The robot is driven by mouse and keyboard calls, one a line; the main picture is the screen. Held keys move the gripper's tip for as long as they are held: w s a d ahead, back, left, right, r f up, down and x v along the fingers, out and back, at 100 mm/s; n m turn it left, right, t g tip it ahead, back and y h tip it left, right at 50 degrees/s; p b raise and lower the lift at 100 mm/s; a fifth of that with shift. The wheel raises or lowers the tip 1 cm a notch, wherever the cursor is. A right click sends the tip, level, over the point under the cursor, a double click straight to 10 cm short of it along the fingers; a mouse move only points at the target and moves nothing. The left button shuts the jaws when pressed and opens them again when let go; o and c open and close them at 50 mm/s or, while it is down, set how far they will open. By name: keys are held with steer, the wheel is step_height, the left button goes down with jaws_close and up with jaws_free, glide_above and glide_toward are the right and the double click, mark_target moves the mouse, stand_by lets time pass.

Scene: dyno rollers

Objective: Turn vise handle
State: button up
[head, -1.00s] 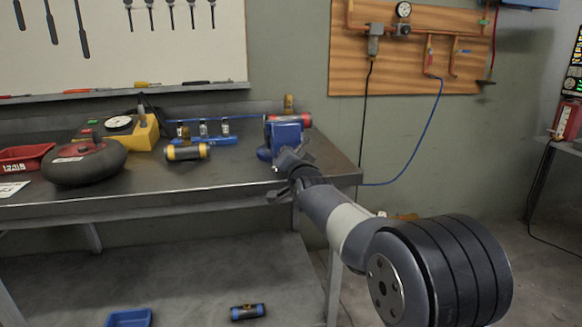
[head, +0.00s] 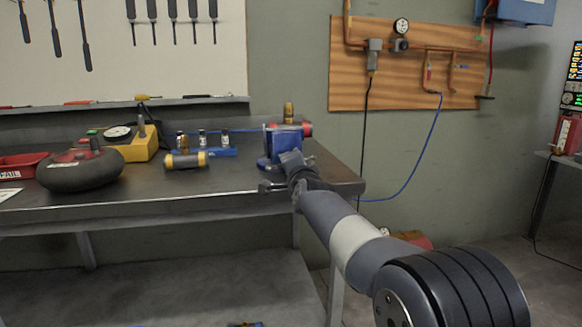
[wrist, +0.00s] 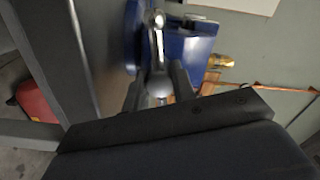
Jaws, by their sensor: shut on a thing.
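In the wrist view, the vise (wrist: 190,48) is blurred and tilted. Its silver handle (wrist: 158,48) is a bar with a round knob at the near end. My gripper (wrist: 158,82) is shut on the vise handle, with one dark finger on each side of it. In the head view, my gripper (head: 285,172) reaches the front of the vise, and my wrist hides most of the handle.
The steel workbench (head: 225,184) carries a black round tank (head: 80,172), a yellow gauge box (head: 138,148), a yellow-ended cylinder (head: 185,160) and a blue holder (head: 222,152). Open floor lies to the right. A red object (wrist: 38,100) shows low beside the bench leg.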

steer(key=shift+f, duration=0.2)
steer(key=o, duration=1)
steer(key=shift+r, duration=0.15)
steer(key=shift+s, duration=0.15)
steer(key=b+v, duration=0.1)
steer(key=v, duration=0.9)
steer(key=shift+s+b, duration=0.3)
steer(key=shift+b, duration=0.05)
steer(key=shift+d, duration=0.1)
